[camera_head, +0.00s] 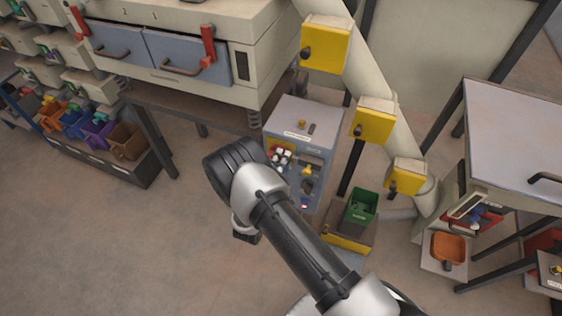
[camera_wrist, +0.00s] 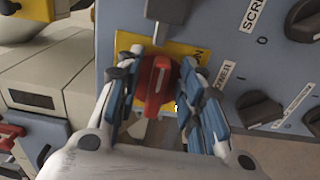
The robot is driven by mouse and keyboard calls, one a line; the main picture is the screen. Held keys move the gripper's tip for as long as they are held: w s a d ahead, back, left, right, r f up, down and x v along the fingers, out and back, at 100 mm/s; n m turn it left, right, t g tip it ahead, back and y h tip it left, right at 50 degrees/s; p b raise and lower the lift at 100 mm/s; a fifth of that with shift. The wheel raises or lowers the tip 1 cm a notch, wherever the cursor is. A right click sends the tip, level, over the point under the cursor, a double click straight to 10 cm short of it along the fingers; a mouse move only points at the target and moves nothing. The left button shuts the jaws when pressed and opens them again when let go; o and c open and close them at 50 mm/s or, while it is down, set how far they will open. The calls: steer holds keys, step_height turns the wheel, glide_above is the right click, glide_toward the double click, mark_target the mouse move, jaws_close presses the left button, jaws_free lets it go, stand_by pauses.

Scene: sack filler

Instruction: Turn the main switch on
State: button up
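The main switch is a red rotary knob (camera_wrist: 158,85) on a yellow plate (camera_wrist: 187,48) in the wrist view. It sits on the blue-grey front panel (camera_wrist: 228,35) of a control cabinet. The knob's handle stands close to upright in the picture. My gripper (camera_wrist: 154,76) is open, with one blue-padded finger on each side of the knob. Narrow gaps seem to show beside the knob; I cannot tell whether either finger touches it. In the head view the cabinet (camera_head: 310,118) stands beyond my arm, which hides part of its front.
Black knobs (camera_wrist: 260,108) with white labels are close to the right of the switch. A black part (camera_wrist: 168,10) juts out just above it. In the head view, a green bin (camera_head: 361,207) stands right of the cabinet, and yellow boxes (camera_head: 325,45) line a slanted pipe.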

steer(key=v, duration=1.2)
stand_by(1.9)
